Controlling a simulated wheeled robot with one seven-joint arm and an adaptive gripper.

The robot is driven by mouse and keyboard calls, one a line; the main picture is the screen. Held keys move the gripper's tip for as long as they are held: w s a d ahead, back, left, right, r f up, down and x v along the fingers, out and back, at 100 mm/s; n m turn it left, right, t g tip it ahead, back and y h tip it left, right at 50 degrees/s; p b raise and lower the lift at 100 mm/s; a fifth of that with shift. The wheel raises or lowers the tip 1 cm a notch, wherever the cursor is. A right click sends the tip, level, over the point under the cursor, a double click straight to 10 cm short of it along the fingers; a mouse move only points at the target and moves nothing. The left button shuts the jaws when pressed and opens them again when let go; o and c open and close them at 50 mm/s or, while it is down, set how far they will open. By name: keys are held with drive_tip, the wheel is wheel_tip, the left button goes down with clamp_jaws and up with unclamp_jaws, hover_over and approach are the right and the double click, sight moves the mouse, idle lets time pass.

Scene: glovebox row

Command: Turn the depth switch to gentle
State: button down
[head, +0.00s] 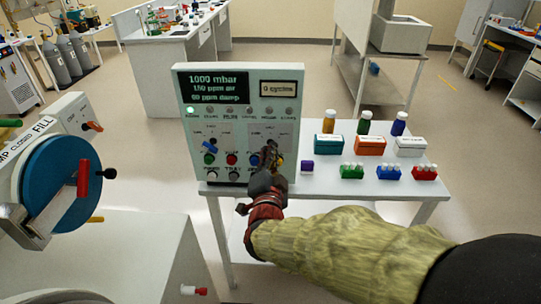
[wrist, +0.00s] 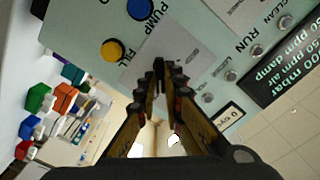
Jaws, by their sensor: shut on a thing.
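In the wrist view my gripper (wrist: 160,78) is shut on a small dark switch handle (wrist: 158,65) standing out from a pale plate (wrist: 178,58). I take this for the depth switch; its label and setting cannot be read. A second switch with a blue handle (head: 209,146) sits on the left plate, apart from my gripper.
Below the plates are coloured buttons, including a yellow one (wrist: 113,50) close to my fingers. A small purple block (head: 307,165), coloured boxes (head: 370,145) and vial racks (head: 388,172) stand right of the panel. A blue round port (head: 57,172) is at left.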

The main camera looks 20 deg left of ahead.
drive_tip(key=shift+m, duration=0.6)
drive_tip(key=c, duration=1.9)
unclamp_jaws()
drive_tip(key=v, duration=1.2)
drive_tip(key=shift+f, duration=0.1)
